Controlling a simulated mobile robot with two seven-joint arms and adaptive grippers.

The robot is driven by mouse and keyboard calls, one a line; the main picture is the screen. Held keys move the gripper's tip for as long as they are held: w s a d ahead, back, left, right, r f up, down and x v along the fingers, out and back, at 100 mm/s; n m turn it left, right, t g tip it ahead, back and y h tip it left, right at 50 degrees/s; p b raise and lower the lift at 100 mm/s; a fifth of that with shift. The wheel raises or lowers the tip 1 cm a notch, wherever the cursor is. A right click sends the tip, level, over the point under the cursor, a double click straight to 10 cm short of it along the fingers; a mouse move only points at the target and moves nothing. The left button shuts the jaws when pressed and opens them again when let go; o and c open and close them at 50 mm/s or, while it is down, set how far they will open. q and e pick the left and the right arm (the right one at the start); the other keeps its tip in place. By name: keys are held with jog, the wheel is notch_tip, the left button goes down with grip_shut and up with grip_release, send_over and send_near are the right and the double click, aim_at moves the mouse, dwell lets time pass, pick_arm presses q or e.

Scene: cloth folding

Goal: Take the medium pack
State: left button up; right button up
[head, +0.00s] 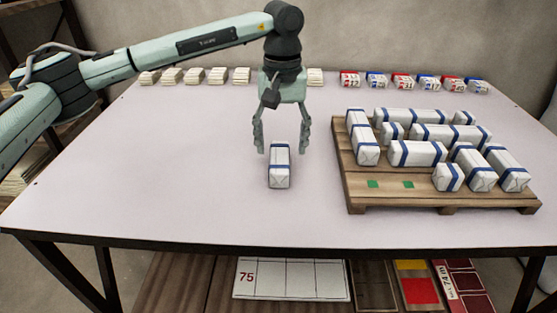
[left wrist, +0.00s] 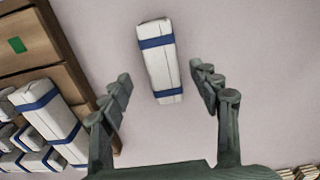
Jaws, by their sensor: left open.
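A white pack with blue bands (head: 279,168) lies alone on the table, left of the pallet. It also shows in the left wrist view (left wrist: 160,62), ahead of and between the fingertips. My left gripper (head: 283,148) is open and empty, pointing down just behind and above the pack; in the left wrist view its two fingers (left wrist: 163,88) are spread apart. More white packs with blue bands (head: 418,152) of several lengths lie on the wooden pallet (head: 390,193). My right gripper is not in view.
The pallet fills the table's right side and bears two green squares (head: 373,184). Paper stacks (head: 218,76) and red or blue labelled bundles (head: 401,81) line the back edge. The left and front of the table (head: 130,180) are clear. A board marked 75 (head: 290,278) lies below.

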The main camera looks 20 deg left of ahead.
aim_at(280, 155)
pick_arm(q)
jog(key=f, duration=0.4)
jog(key=shift+s+a, duration=0.1)
jog(key=shift+a, duration=0.15)
jog(key=shift+f, duration=0.35)
jog(key=c, duration=1.2)
jog(key=shift+c, duration=0.5)
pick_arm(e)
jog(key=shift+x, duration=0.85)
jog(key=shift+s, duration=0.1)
